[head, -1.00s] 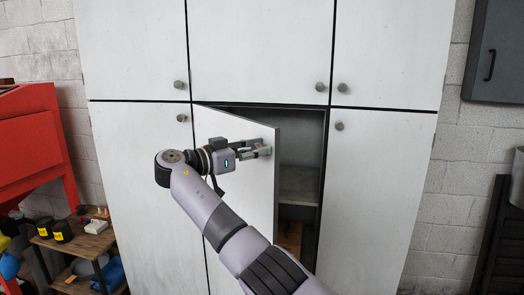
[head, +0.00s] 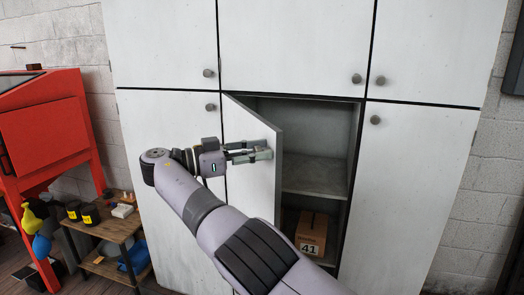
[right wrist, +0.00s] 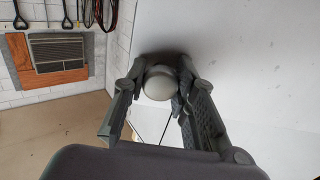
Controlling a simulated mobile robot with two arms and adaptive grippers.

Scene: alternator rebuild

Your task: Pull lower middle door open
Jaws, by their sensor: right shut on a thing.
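The lower middle door (head: 250,185) of the white cabinet stands partly open in the head view, hinged on its left side. My right gripper (head: 262,152) is at the upper right of the door, near its free edge. In the right wrist view, its two fingers (right wrist: 160,95) are closed around a round grey knob (right wrist: 159,83) on the white door face (right wrist: 250,60). The knob is hidden by the fingers in the head view. My left gripper is not in view.
Inside the opening are a shelf (head: 315,176) and a cardboard box (head: 311,231) marked 41. Closed cabinet doors surround it. A red cabinet (head: 45,135) and a low wooden table (head: 105,243) with several items stand at the left.

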